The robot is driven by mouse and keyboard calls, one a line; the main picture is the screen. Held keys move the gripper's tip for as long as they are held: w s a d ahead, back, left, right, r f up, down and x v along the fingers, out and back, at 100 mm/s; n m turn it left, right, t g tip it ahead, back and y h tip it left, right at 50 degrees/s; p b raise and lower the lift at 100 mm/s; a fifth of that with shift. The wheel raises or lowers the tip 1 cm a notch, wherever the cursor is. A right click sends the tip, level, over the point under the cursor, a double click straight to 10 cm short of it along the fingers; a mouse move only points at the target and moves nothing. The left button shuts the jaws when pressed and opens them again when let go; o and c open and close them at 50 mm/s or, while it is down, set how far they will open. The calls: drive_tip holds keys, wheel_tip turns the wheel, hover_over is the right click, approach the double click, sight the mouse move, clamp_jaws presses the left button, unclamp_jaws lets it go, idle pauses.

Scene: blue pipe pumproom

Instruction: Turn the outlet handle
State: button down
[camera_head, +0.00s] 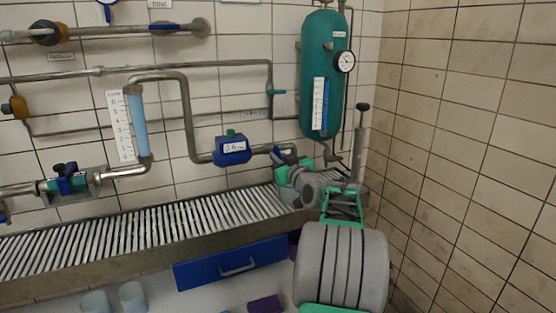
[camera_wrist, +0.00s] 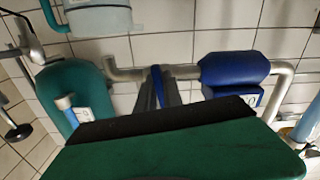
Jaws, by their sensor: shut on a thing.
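The outlet handle shows in the wrist view as a narrow dark blue lever (camera_wrist: 157,84) on the grey pipe between the green tank and the blue box. My gripper (camera_wrist: 159,92) has its two dark grey fingers closed on either side of this lever. In the head view my gripper (camera_head: 283,163) is at the pipe, just right of the blue box and below the tank. There my green and grey wrist hides most of the handle.
The green tank (camera_head: 321,75) with a dial hangs on the wall above my arm. The blue box (camera_head: 232,150) sits on the pipe to the left. A slatted metal grate (camera_head: 130,230) runs below. A tiled wall (camera_head: 470,130) stands close on the right.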

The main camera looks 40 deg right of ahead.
drive_tip(key=shift+a+m, duration=0.1)
drive_tip(key=shift+m, duration=0.9)
drive_tip(key=c, duration=1.5)
unclamp_jaws()
drive_tip(key=v, duration=0.7)
drive_tip(key=shift+s+a, duration=0.15)
drive_tip(key=shift+s, duration=0.2)
